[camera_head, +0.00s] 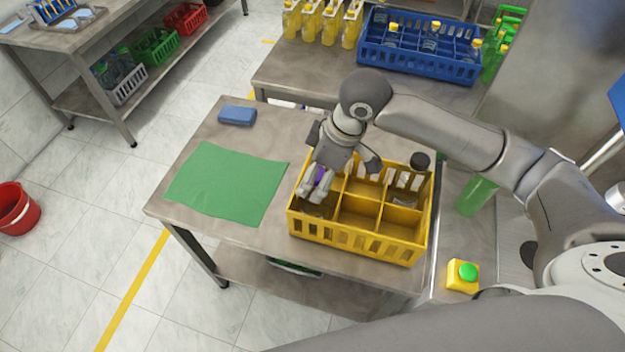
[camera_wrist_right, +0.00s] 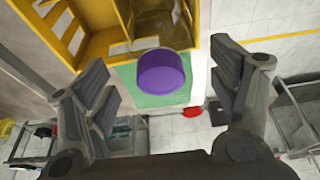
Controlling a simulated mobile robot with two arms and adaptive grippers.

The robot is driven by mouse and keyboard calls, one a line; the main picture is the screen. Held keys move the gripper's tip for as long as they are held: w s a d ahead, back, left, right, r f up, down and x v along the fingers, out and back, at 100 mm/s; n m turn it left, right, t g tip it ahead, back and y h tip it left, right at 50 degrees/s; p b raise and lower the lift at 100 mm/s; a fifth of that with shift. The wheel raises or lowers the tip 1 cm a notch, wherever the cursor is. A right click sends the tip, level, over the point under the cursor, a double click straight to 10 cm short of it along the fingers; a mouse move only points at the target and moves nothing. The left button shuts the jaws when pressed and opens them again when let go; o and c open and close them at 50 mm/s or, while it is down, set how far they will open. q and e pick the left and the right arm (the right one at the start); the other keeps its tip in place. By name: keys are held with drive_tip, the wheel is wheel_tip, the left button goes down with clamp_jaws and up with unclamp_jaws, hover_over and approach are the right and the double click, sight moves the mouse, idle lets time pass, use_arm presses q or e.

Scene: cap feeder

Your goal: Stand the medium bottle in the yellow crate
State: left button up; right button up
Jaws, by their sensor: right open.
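The yellow crate (camera_head: 365,247), divided into several compartments, stands on the metal table. My right gripper (camera_head: 317,190) points down over its left end, with fingers open. A purple cap (camera_wrist_right: 162,72) shows between the open fingers in the wrist view, apart from both. A clear bottle body (camera_wrist_right: 150,20) shows above the cap in that view, within the crate's yellow walls; I take it for the medium bottle. In the head view only a bit of purple shows, and the gripper hides most of the bottle. My left gripper is not in view.
A green cloth (camera_head: 225,183) and a blue sponge (camera_head: 237,115) lie left of the crate. A black round top (camera_head: 420,160) shows at its back right corner. A green cup (camera_head: 476,194) and a yellow box with a green button (camera_head: 462,274) are to the right.

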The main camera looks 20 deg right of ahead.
drive_tip(key=v, duration=0.7)
drive_tip(key=shift+r, duration=0.25)
drive_tip(key=shift+s+d, duration=0.1)
drive_tip(key=shift+d, duration=0.05)
